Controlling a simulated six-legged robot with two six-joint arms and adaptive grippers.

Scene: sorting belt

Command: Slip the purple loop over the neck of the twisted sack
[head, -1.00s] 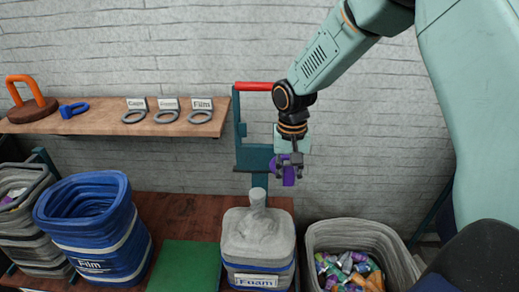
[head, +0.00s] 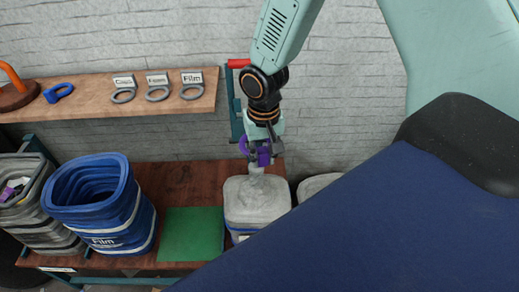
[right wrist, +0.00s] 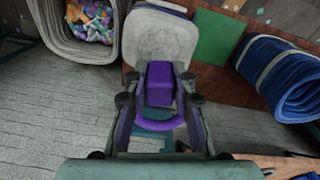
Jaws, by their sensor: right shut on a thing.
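The purple loop (head: 264,157) is held in my right gripper (head: 262,150), just above the neck (head: 256,171) of the grey twisted sack (head: 257,203). In the right wrist view, the loop's thick tab (right wrist: 160,84) sits between the fingers of the gripper (right wrist: 160,80), with part of its curved ring below. The sack (right wrist: 158,38) shows beyond the fingertips, and its neck is hidden there. I cannot tell whether the ring is around the neck or only over it. My left gripper is not in view.
A shelf (head: 75,109) with labelled grey rings is at the upper left. A bin of colourful scraps (right wrist: 65,30) is beside the sack, mostly hidden in the head view.

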